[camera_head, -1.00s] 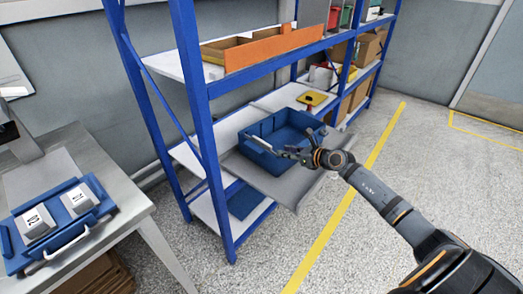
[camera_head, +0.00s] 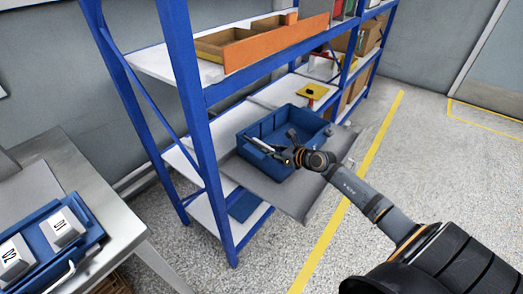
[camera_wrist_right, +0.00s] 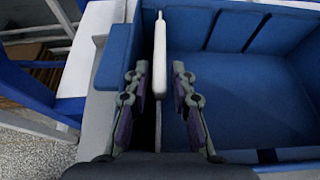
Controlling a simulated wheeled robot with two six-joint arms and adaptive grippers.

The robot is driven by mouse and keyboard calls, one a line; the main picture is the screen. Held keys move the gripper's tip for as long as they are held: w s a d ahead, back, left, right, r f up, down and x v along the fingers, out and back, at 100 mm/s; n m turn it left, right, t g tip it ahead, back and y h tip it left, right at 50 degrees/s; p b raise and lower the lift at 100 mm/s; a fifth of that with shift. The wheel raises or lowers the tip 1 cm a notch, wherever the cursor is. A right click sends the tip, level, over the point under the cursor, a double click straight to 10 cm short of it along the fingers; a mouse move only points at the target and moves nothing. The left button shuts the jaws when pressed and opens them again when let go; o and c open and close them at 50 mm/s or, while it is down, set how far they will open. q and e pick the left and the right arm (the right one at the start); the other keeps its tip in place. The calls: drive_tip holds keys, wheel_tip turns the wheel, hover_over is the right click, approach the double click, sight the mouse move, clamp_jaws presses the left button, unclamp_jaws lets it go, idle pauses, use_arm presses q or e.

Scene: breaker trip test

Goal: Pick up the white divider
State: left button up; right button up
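The white divider (camera_wrist_right: 160,52) is a thin upright plate standing in the blue bin (camera_wrist_right: 270,95), near its left wall in the right wrist view. In the head view the divider (camera_head: 260,145) shows as a pale strip at the bin's left end. My right gripper (camera_wrist_right: 158,82) is open, with one finger on each side of the divider and a visible gap to each. The lower part of the divider is hidden inside the bin. In the head view the right gripper (camera_head: 284,154) is at the bin's (camera_head: 290,125) near left edge. My left gripper is not in view.
The bin sits on a grey pull-out shelf (camera_head: 305,200) of a blue-framed rack (camera_head: 205,130). An orange-fronted tray (camera_head: 275,43) is on the shelf above. A bench (camera_head: 85,190) with a blue case (camera_head: 45,240) stands at left. Floor right of the rack is clear.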

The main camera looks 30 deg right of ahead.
drive_tip(key=shift+s+r, duration=0.25)
drive_tip(key=shift+s, duration=0.05)
drive_tip(key=shift+c, duration=2.3)
drive_tip(key=shift+w+f, duration=0.15)
drive_tip(key=shift+f, duration=0.05)
clamp_jaws()
